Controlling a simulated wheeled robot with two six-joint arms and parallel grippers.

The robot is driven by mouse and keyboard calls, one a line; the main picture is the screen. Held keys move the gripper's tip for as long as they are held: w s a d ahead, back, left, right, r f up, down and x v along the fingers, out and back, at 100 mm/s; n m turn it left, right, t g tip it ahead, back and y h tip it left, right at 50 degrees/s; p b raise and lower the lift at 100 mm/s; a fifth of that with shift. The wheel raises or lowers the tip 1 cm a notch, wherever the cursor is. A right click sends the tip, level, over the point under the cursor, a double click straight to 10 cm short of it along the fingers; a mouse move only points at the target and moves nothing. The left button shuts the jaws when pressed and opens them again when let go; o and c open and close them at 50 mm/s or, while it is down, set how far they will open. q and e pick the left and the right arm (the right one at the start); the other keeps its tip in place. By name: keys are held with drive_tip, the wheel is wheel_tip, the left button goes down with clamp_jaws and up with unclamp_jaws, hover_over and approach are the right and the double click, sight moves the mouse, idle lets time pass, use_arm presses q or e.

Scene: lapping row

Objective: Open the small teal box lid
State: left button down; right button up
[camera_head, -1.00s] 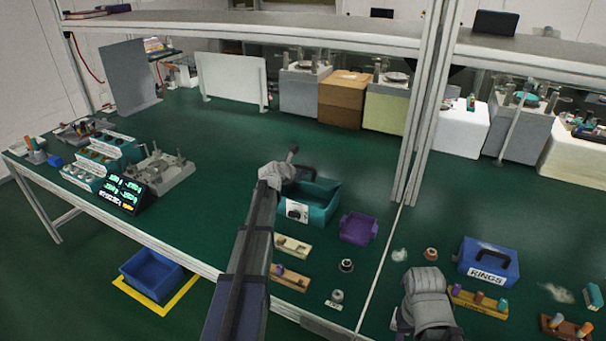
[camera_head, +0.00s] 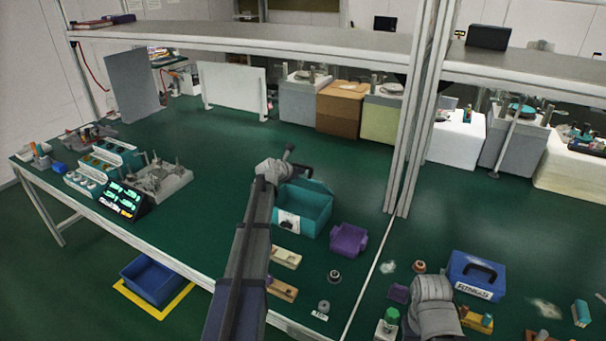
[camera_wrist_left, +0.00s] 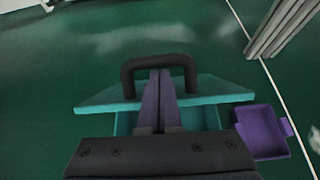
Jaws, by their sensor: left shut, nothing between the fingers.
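The small teal box (camera_head: 301,218) stands on the green bench with a white label on its front. Its lid (camera_head: 316,186) is raised at the back, and the dark inside of the box shows. In the left wrist view the teal lid (camera_wrist_left: 225,90) spans the middle, with a black arched handle (camera_wrist_left: 160,63) on it. My left gripper (camera_head: 289,150) is above the box's back left; its purple fingers (camera_wrist_left: 157,100) are shut and empty, crossing in front of lid and handle in the picture. My right arm's end (camera_head: 433,300) is at the lower right; its fingers are hidden.
A purple bin (camera_head: 348,240) stands right of the teal box. A blue RINGS box (camera_head: 476,276) is further right. Wooden fixtures (camera_head: 285,257) lie in front. A metal post (camera_head: 415,120) rises behind the bin.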

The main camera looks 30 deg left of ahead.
sight(302, 165)
use_arm(q)
drive_tip(key=shift+w+r+p, duration=0.35)
drive_tip(key=shift+w+r, duration=0.05)
drive_tip(key=shift+w, duration=0.3)
drive_tip(key=shift+w+r+p, duration=0.3)
drive_tip(key=shift+w+r, duration=0.05)
drive_tip(key=shift+w, duration=0.35)
drive_tip(key=w+r, duration=0.1)
drive_tip(key=w, duration=0.5)
drive_tip(key=shift+d+p, duration=0.15)
drive_tip(key=shift+p, duration=0.3)
use_arm(e)
drive_tip(key=shift+s+r, duration=0.1)
drive_tip(key=shift+r, duration=1.15)
use_arm(q)
drive_tip(key=shift+w, duration=0.15)
drive_tip(key=shift+r, duration=0.15)
use_arm(e)
drive_tip(key=shift+r, duration=0.1)
